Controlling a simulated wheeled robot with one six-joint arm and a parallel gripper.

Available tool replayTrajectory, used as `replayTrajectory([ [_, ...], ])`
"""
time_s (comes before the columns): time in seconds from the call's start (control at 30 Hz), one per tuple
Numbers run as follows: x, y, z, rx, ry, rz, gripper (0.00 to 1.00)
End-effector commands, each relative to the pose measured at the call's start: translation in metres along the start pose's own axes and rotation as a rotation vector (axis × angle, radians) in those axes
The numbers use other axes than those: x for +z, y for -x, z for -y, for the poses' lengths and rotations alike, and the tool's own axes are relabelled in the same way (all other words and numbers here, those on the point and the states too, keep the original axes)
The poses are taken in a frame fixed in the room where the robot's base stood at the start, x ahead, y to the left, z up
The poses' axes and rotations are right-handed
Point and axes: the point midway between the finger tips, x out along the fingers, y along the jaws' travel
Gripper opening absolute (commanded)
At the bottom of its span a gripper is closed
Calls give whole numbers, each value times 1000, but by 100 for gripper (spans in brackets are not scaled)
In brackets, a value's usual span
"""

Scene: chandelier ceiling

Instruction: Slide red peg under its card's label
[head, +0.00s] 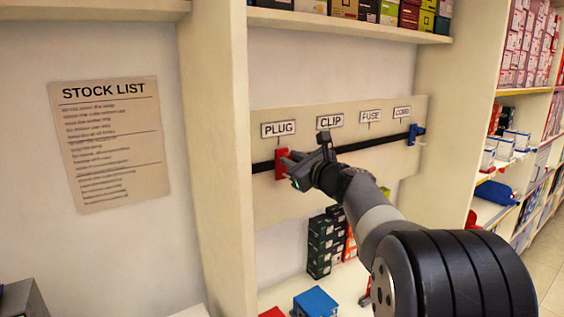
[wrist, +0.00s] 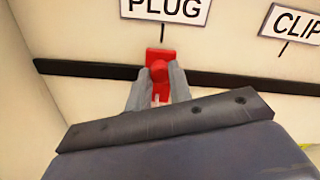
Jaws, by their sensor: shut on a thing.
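The red peg (head: 281,163) sits on the black rail (head: 262,167) below the PLUG label (head: 279,129). My gripper (head: 291,166) is shut on its knob. In the wrist view the red peg (wrist: 157,54) is between the two grey fingers (wrist: 157,82), almost straight below the tick under the PLUG label (wrist: 166,9). The CLIP label (head: 329,121), FUSE label (head: 370,117) and CORD label (head: 402,112) run to the right. The stock list (head: 118,145) hangs on the left wall; its small lines are too blurred to read.
A blue peg (head: 416,134) sits at the rail's right end, near the CORD label. The rail between the pegs is partly hidden by my arm. Dark green boxes (head: 322,243) and a blue box (head: 315,302) stand below. An upright panel (head: 220,150) is to the left.

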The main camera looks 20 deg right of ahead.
Motion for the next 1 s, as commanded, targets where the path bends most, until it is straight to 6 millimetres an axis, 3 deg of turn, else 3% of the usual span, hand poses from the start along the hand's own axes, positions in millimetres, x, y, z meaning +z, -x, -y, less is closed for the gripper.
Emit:
replayTrajectory([
  [0.23,-1,0,0,0,-1,-1,0],
  [0.27,-1,0,0,0,-1,-1,22],
  [0.5,0,0,-1,0,-1,-1,42],
  [0.8,0,3,0,0,0,0,42],
  [1.0,-2,30,-1,-3,2,0,42],
])
